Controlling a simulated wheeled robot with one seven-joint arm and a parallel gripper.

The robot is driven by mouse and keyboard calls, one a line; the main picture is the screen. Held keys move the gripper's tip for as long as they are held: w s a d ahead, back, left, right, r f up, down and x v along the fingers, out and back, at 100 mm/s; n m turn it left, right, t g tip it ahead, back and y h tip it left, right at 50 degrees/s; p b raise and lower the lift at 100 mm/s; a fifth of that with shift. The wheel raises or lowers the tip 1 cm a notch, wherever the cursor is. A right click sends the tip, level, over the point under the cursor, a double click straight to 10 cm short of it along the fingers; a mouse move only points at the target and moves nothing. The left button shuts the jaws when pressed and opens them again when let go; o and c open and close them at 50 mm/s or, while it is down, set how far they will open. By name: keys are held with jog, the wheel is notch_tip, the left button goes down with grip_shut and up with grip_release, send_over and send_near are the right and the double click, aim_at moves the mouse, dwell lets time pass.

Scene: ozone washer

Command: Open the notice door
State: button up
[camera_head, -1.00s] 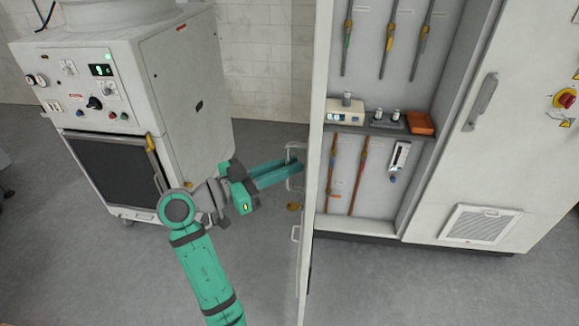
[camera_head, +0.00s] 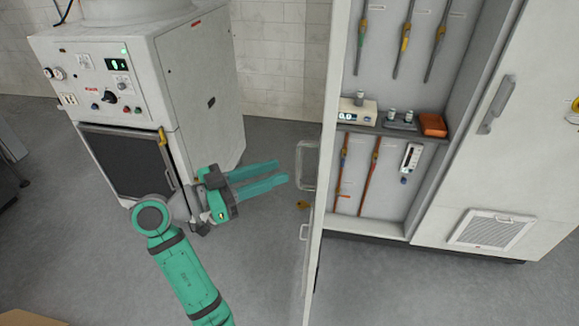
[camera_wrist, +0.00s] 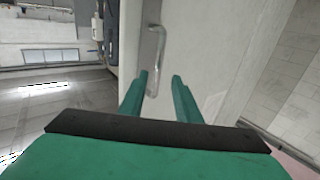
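A pale tall door (camera_head: 338,80) stands swung outward at the left side of the open cabinet, seen nearly edge-on. Whether this is the notice door I cannot tell; no notice on it is readable. A bar handle (camera_head: 299,165) sticks out from its left face. My gripper (camera_head: 283,173) is open and empty, just left of the handle, its two fingers pointing at it and apart from it. In the wrist view, the handle (camera_wrist: 161,45) stands ahead of my gripper (camera_wrist: 160,76), on a pale panel (camera_wrist: 205,55).
The cabinet's shelf (camera_head: 385,128) holds small instruments and an orange box (camera_head: 432,125). A closed right door has a long handle (camera_head: 497,104) and a vent (camera_head: 492,230). A white control machine (camera_head: 215,100) stands at the left behind my arm. The grey floor between is clear.

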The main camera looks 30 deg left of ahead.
jog(key=v, duration=0.3)
jog(key=shift+s+a, duration=0.1)
jog(key=shift+s, duration=0.15)
jog(key=shift+w, duration=0.1)
dwell(0.3)
